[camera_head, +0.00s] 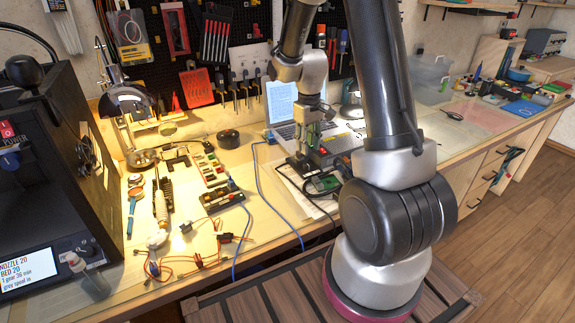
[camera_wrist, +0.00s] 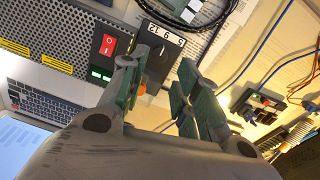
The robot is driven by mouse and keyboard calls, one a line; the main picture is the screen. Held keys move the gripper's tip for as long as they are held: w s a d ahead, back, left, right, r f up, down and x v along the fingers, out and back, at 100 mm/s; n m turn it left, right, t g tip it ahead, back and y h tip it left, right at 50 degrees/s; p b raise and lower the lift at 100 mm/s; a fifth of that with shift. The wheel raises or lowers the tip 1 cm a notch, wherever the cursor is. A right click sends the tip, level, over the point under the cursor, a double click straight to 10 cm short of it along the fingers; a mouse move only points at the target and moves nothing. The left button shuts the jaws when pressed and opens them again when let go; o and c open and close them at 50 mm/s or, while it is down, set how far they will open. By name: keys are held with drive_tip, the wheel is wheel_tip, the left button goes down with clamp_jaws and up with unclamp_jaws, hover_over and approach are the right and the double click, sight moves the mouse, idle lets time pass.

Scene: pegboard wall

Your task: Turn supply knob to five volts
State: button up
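The power supply (camera_wrist: 85,45) is a grey perforated box in the wrist view, with a red switch (camera_wrist: 108,45) and small green lights. Its black dial panel (camera_wrist: 162,42) carries the marks 5, 9 and 12. The knob is hard to make out there, close to the fingertips, so I cannot tell its setting. My gripper (camera_wrist: 158,68) is open, its two green-padded fingers apart in front of the panel. A small orange part shows beside the left finger. In the head view my gripper (camera_head: 306,153) points down at the supply (camera_head: 340,148), partly hiding it.
An open laptop (camera_head: 283,100) stands just behind the supply. A green circuit board (camera_head: 324,184) lies in front, with blue cables on the bench. Wired parts and tools crowd the left, beside a black 3D printer (camera_head: 60,150). A clear mat (camera_head: 462,128) lies to the right.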

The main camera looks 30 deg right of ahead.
sight(307, 164)
wheel_tip(307, 164, down, 8)
drive_tip(key=shift+r, duration=0.25)
drive_tip(key=shift+c, duration=0.2)
clamp_jaws()
